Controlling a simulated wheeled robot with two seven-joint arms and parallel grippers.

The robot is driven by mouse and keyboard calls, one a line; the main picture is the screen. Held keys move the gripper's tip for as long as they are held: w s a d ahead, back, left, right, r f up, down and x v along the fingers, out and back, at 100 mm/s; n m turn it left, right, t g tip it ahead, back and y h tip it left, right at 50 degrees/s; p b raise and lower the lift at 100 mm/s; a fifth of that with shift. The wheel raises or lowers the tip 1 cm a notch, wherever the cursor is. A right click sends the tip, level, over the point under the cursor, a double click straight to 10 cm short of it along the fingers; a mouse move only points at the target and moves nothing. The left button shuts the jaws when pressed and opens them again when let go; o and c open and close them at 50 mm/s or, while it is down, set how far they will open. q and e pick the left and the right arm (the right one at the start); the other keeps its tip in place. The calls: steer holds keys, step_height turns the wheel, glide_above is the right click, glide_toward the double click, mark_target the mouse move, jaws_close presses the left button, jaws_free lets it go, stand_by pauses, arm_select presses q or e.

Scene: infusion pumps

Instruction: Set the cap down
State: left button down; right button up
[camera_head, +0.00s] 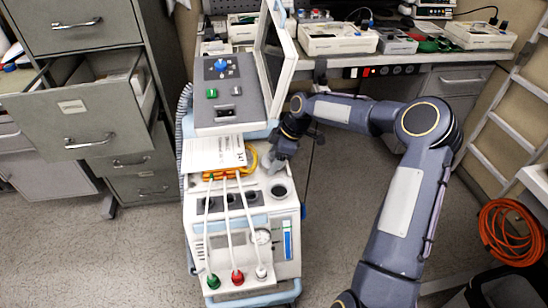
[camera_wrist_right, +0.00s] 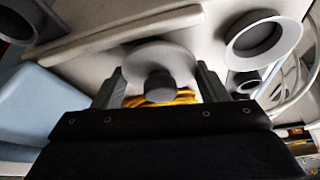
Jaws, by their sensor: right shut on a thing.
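The cap (camera_wrist_right: 160,58) is a grey round disc with a darker knob, between the two fingers of my right gripper (camera_wrist_right: 158,88) in the right wrist view. The right gripper is shut on it. In the head view my right gripper (camera_head: 274,162) is low over the right edge of the white cart top, behind a round port (camera_head: 279,191). The fingers and the cap are small there, and I cannot tell if the cap touches the surface. The port shows as a grey ring with a dark opening in the right wrist view (camera_wrist_right: 262,42). My left gripper is out of view.
The machine cart (camera_head: 262,215) carries a paper sheet (camera_head: 213,152), a yellow coiled hose (camera_head: 250,160), and white tubes with green, red and white ends. A tilted screen (camera_head: 275,60) rises behind my gripper. An open drawer (camera_head: 80,112) is at left; orange cable (camera_head: 510,232) hangs right.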

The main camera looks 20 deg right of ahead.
steer(key=o, duration=1)
steer(key=shift+f, duration=0.15)
steer(key=shift+c, duration=0.2)
